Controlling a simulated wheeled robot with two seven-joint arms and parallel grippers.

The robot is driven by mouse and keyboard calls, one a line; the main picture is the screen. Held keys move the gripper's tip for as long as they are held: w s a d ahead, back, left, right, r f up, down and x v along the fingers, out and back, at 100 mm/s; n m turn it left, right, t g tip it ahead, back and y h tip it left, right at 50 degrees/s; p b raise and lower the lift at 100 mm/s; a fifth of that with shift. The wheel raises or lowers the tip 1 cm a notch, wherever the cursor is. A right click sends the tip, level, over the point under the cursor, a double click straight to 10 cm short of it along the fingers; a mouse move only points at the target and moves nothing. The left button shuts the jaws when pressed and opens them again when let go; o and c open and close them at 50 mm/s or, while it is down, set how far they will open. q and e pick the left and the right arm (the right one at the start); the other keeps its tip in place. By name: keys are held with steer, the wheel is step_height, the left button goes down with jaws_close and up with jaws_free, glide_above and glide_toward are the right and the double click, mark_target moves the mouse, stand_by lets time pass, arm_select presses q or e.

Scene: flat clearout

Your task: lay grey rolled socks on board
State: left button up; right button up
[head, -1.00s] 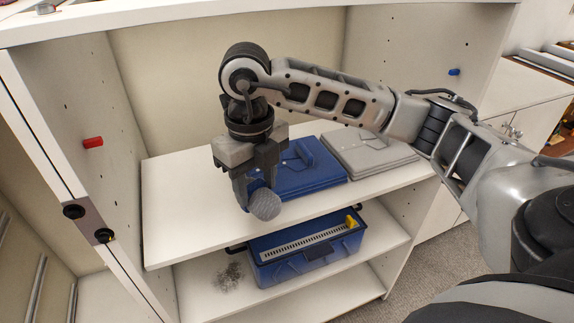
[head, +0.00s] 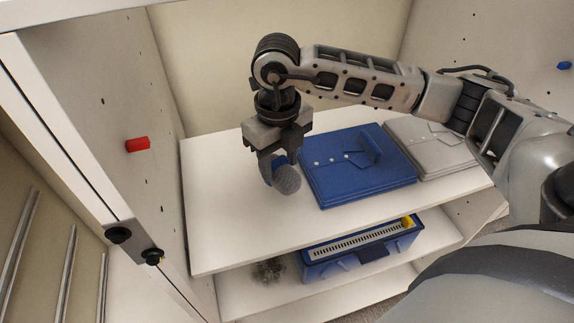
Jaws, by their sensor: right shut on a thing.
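The grey rolled socks (head: 287,181) are a small grey ball at the tips of my right gripper (head: 276,172). The right gripper points down and is shut on the socks. It holds them over the white shelf board (head: 235,215), left of the folded blue shirt. I cannot tell whether the socks touch the board. The fingers hide part of the socks. My left gripper is not in view.
A folded blue shirt (head: 350,180) and a folded grey shirt (head: 428,150) lie on the board to the right. Below, a blue box (head: 345,262) and a dark fuzzy clump (head: 268,271) sit on the lower shelf. The board's left part is clear. A red peg (head: 138,145) sticks out of the left wall.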

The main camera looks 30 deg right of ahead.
mark_target(279, 165)
step_height(279, 165, down, 4)
steer(key=shift+f, duration=0.2)
steer(key=o, duration=1)
steer(key=shift+f, duration=0.1)
steer(key=shift+r, duration=0.25)
step_height(279, 165, up, 12)
steer(key=shift+f, duration=0.1)
